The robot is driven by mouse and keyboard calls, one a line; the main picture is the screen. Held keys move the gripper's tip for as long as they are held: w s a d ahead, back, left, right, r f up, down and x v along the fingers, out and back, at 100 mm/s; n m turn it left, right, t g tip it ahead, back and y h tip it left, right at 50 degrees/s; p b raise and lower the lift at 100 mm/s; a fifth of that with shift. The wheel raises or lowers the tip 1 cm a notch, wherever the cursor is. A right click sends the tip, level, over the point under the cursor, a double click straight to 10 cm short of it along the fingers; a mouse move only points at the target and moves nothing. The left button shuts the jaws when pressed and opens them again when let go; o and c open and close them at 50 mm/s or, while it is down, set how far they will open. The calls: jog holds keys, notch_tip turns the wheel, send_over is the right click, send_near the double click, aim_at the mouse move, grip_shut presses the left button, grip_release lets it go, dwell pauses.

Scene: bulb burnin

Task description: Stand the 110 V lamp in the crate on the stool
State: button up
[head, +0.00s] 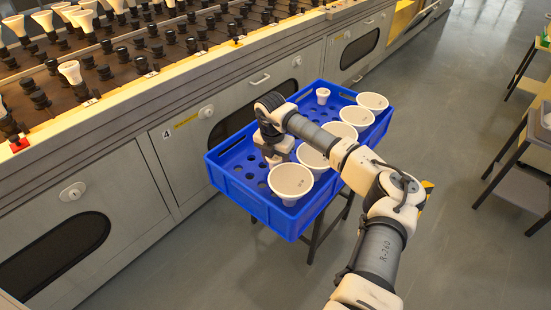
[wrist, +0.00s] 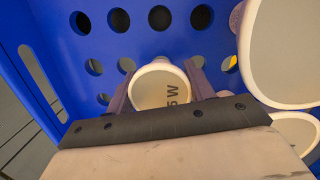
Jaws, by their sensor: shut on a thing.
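The blue crate (head: 238,192) stands on a dark-legged stool (head: 314,240), and its floor has rows of round holes. My gripper (head: 274,160) reaches down inside the crate's left part. In the wrist view my gripper (wrist: 160,88) is shut on a small white lamp (wrist: 152,92), one finger on each side. The lamp's face shows printing that ends in "5 W"; no voltage is legible. The lamp looks about upright over the crate floor. Its base is hidden, so I cannot tell whether it sits in a hole. In the head view my gripper hides this lamp.
Several wide white lamps (head: 291,181) stand along the crate's right side, one close to my gripper. A small white lamp (head: 323,94) stands at the crate's back. A grey rack (head: 135,200) with many sockets is at left. Empty holes lie around my gripper.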

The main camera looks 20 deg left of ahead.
jog(key=shift+f+b, duration=0.5)
jog(key=shift+f, duration=0.6)
jog(key=o, duration=1.1)
jog(key=shift+c, duration=0.2)
jog(key=r, duration=0.4)
jog(key=s+r+p, duration=0.1)
jog(key=r, duration=0.8)
jog(key=shift+s+a+r, duration=0.1)
jog(key=shift+s+r, duration=0.25)
jog(key=shift+r, duration=0.05)
